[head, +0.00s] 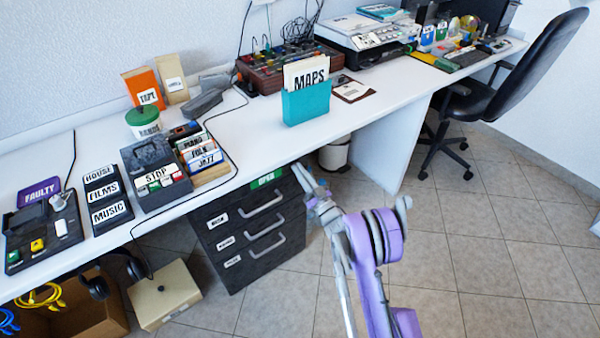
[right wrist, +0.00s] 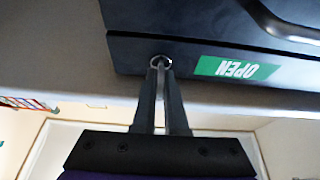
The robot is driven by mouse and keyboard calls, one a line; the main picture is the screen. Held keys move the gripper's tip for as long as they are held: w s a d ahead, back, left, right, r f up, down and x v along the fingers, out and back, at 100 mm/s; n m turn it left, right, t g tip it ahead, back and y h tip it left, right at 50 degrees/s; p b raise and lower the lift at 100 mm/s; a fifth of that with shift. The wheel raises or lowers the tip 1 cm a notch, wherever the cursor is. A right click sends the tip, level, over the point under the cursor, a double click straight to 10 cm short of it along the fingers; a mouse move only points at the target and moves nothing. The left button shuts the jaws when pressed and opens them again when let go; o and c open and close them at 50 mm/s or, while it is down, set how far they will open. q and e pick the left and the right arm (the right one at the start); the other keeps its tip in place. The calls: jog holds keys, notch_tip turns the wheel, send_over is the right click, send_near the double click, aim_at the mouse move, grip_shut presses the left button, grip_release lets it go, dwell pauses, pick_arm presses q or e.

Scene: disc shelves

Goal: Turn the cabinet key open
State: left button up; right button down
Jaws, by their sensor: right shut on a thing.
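The dark cabinet (head: 252,238) with several handled drawers stands under the white desk. A green OPEN label (head: 266,179) is on its upper front; the label also shows, upside down, in the right wrist view (right wrist: 236,68). The key (right wrist: 161,62) shows as a small metal ring at the cabinet front, beside the label. My right gripper (right wrist: 162,72) is shut on the key at the cabinet front. In the head view my right gripper (head: 303,174) reaches the upper right of the cabinet. The key's shaft and lock are hidden. My left gripper is not in view.
The white desk (head: 385,105) runs above the cabinet, with a teal MAPS holder (head: 307,104) near its edge. A beige box (head: 163,294) and a cardboard box (head: 85,312) stand left of the cabinet. A black chair (head: 500,80) is at the right. The tiled floor (head: 470,250) is clear.

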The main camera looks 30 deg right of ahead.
dwell(0.4)
jog(key=c, duration=1)
grip_release()
jog(key=shift+o, duration=0.2)
jog(key=a+p+v, duration=0.1)
jog(key=v, duration=0.9)
jog(key=shift+s+d, duration=0.45)
jog(key=shift+d, duration=0.1)
